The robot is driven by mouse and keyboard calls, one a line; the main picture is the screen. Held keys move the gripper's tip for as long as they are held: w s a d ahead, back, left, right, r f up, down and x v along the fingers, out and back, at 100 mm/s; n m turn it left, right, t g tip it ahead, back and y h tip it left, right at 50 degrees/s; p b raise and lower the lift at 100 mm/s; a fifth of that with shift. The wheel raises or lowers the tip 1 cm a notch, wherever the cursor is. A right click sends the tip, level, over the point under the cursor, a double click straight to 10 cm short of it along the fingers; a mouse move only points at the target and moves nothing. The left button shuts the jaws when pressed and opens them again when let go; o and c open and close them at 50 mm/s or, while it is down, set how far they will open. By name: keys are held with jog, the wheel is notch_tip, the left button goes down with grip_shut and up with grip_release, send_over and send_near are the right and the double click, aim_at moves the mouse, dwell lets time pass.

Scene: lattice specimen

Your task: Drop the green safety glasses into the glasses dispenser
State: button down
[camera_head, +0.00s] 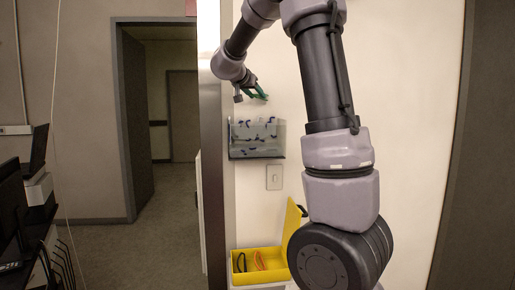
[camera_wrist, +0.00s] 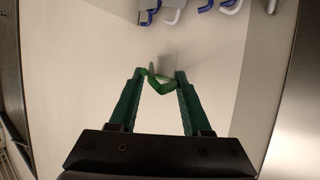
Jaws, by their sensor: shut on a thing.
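The green safety glasses (camera_head: 259,91) are held by my gripper (camera_head: 250,88), above the glasses dispenser. In the wrist view the green glasses (camera_wrist: 158,82) sit between the two fingertips of my gripper (camera_wrist: 160,77), which is shut on them. The glasses dispenser (camera_head: 246,152) is a clear wall-mounted bin holding several blue and white glasses. It lies below the gripper in the head view. In the wrist view, parts of blue and white glasses (camera_wrist: 205,6) show at the top edge. Much of the green glasses is hidden by the fingers.
A yellow open box (camera_head: 257,276) with an orange item and a dark item stands below, its lid (camera_head: 293,222) up. A wall switch plate (camera_head: 274,177) is under the dispenser. A dark doorway and computer monitors (camera_head: 14,196) are at the left.

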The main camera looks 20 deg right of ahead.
jog(key=shift+f, duration=0.85)
jog(key=shift+c, duration=1.4)
grip_release()
jog(key=v, duration=1)
jog(key=shift+s+a+r, duration=0.25)
